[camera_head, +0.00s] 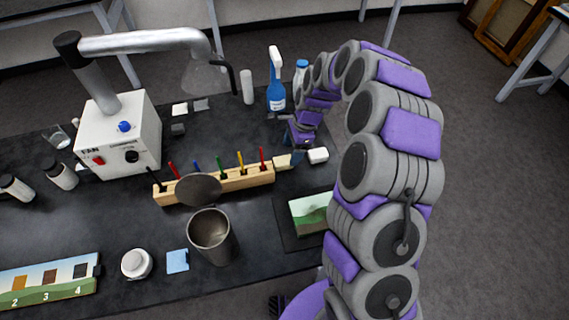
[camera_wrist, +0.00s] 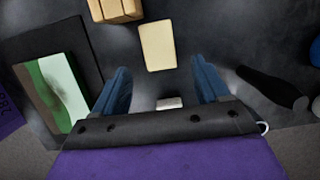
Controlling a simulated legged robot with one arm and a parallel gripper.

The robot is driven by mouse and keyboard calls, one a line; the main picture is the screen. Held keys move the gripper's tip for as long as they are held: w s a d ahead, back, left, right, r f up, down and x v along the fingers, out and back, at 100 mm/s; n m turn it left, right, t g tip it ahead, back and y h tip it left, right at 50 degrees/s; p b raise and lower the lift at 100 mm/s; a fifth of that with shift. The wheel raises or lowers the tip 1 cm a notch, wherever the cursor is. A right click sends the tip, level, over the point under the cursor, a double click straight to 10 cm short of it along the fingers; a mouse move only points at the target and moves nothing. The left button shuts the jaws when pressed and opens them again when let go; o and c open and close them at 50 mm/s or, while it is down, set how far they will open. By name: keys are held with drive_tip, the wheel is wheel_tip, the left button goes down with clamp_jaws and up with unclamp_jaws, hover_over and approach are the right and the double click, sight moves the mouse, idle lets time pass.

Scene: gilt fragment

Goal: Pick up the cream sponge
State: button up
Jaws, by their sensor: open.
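The cream sponge (camera_wrist: 157,45) is a flat, pale cream rectangle lying on the dark tabletop. In the head view the sponge (camera_head: 282,162) lies just off the right end of the wooden rack. My gripper (camera_wrist: 160,88) is open, with its two blue fingers apart and nothing held between them. In the wrist view the sponge is ahead of the fingertips, roughly centred between them. In the head view my gripper (camera_head: 298,157) is just right of the sponge, partly hidden by my arm. A small white block (camera_wrist: 168,103) shows between the fingers, near the palm.
The wooden rack (camera_head: 222,186) with several coloured tools is left of the sponge. A landscape picture (camera_head: 308,214) lies nearer the front. The white block (camera_head: 318,155) is right of the gripper. A blue spray bottle (camera_head: 276,85) stands behind. A metal cup (camera_head: 211,238) stands in front.

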sight(284, 160)
drive_tip(key=a+f, duration=0.1)
drive_tip(key=a+f+b, duration=0.1)
drive_tip(key=f, duration=0.1)
drive_tip(key=a+f, duration=0.1)
drive_tip(key=shift+s+f+b, duration=0.2)
drive_tip(key=shift+f+b, duration=0.2)
drive_tip(key=shift+d, duration=0.25)
drive_tip(key=shift+d+r, duration=0.1)
drive_tip(key=shift+d, duration=0.05)
drive_tip(key=shift+c, duration=1.2)
drive_tip(key=shift+a, duration=0.25)
drive_tip(key=c, duration=0.7)
drive_tip(key=shift+d, duration=0.1)
drive_tip(key=shift+c, duration=1.3)
wheel_tip(284, 160, up, 10)
drive_tip(key=p, duration=0.2)
drive_tip(key=shift+p, duration=0.4)
drive_tip(key=o, duration=0.5)
drive_tip(key=c, duration=0.3)
